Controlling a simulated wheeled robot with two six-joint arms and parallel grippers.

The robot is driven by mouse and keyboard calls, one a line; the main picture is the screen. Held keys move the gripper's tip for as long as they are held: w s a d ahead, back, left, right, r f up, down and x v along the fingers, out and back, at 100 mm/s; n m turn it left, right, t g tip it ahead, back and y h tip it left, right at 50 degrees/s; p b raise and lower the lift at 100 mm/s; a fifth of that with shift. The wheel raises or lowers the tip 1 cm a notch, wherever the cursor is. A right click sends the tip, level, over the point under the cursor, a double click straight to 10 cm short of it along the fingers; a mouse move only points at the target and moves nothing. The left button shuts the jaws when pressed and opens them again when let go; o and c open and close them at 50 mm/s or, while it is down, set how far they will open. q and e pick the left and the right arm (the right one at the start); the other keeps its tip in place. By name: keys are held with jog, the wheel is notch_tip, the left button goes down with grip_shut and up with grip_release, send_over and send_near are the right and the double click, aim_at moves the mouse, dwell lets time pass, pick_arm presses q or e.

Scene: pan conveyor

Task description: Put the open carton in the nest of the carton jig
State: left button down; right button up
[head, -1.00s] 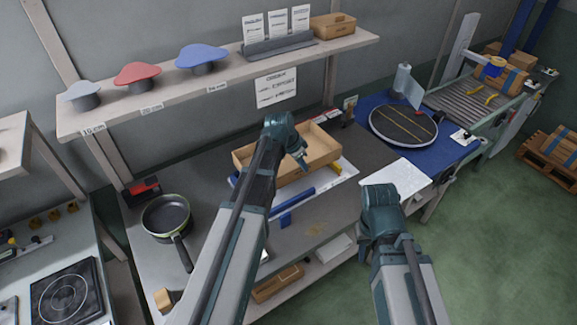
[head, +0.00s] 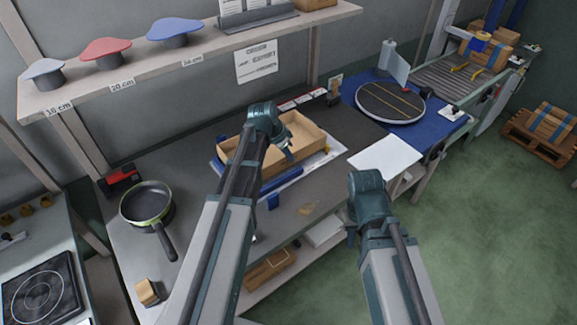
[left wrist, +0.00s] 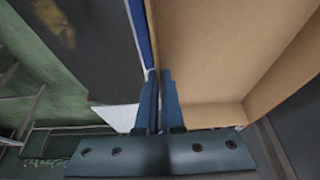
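The open carton (head: 308,133), a shallow brown box, lies over the white board of the carton jig (head: 327,156) on the bench. A blue bar of the jig (head: 284,182) runs along the carton's near side. I cannot tell whether the carton's base is fully down in the nest. My left gripper (head: 288,153) is at the carton's near wall. In the left wrist view its blue fingers (left wrist: 159,100) stand close on both sides of that wall, with the carton floor (left wrist: 205,60) to the right. My right gripper (head: 351,237) hangs beyond the bench's front edge, its fingers mostly hidden.
A frying pan (head: 148,204) stands on the bench to the left, a small wooden block (head: 147,291) nearer. A white sheet (head: 386,157) lies right of the jig, before a round turntable (head: 390,103) on a blue mat. A shelf (head: 130,93) with coloured pan forms hangs above.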

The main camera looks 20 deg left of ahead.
aim_at(289, 164)
pick_arm(q)
jog(key=shift+f+b, duration=1.7)
jog(key=shift+f, duration=0.1)
jog(key=shift+f, duration=0.2)
jog(key=c, duration=1.4)
grip_release()
jog(key=shift+r, duration=0.1)
jog(key=o, duration=0.3)
jog(key=shift+o, duration=0.2)
jog(key=shift+s, duration=0.1)
jog(key=shift+d, duration=0.1)
